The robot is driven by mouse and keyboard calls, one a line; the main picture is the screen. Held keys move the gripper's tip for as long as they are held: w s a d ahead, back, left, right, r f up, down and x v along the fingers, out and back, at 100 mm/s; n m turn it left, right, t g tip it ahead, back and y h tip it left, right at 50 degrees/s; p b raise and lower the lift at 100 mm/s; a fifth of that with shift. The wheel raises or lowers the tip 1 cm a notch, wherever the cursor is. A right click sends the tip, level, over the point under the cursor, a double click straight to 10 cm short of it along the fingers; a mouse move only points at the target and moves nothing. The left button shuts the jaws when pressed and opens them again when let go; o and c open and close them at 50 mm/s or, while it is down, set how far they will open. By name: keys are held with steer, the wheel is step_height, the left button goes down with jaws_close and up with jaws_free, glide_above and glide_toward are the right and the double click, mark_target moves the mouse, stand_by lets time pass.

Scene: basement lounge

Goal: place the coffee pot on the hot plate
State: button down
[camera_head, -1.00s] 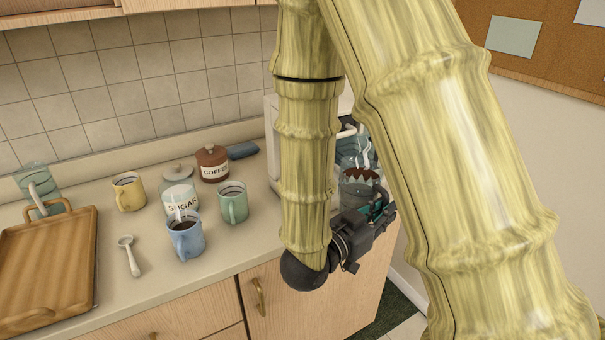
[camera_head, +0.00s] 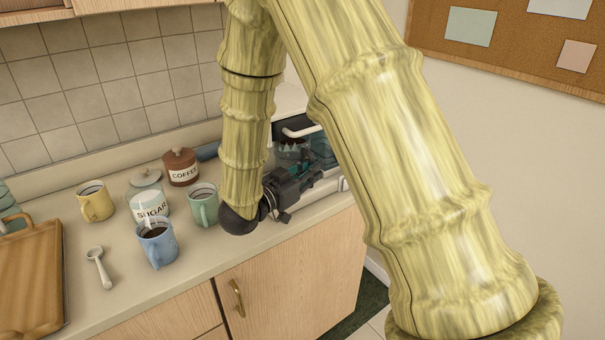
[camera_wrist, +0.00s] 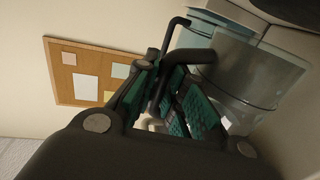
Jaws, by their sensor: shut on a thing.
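The coffee pot (camera_head: 321,146) is a bluish clear pot beside the white coffee maker (camera_head: 290,102), partly hidden behind my arm and gripper. Its glass side fills the upper right of the wrist view (camera_wrist: 255,72), with a black handle (camera_wrist: 199,56). My gripper (camera_head: 296,176) is at the front of the coffee maker, and its teal-padded fingers (camera_wrist: 180,100) are closed around the handle. The coffee maker's pale base (camera_head: 330,187) shows below the pot. The hot plate's surface is hidden, and I cannot tell whether the pot touches it.
A blue mug (camera_head: 158,246), green mug (camera_head: 205,210), sugar jar (camera_head: 150,207) and coffee jar (camera_head: 181,170) stand left of my gripper. A yellow mug (camera_head: 95,203), spoon (camera_head: 98,268) and wooden tray (camera_head: 30,285) are farther left. The counter ends near the coffee maker's right side.

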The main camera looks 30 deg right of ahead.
steer(key=shift+w+a+f+p, duration=0.15)
steer(key=shift+w+f+p, duration=0.5)
steer(key=shift+w+f, duration=1.05)
steer(key=shift+f, duration=0.1)
steer(key=c, duration=1.5)
jaws_free()
steer(key=shift+s+f, duration=0.1)
steer(key=b+v, duration=0.2)
steer(key=v, duration=1)
steer(key=shift+b, duration=0.35)
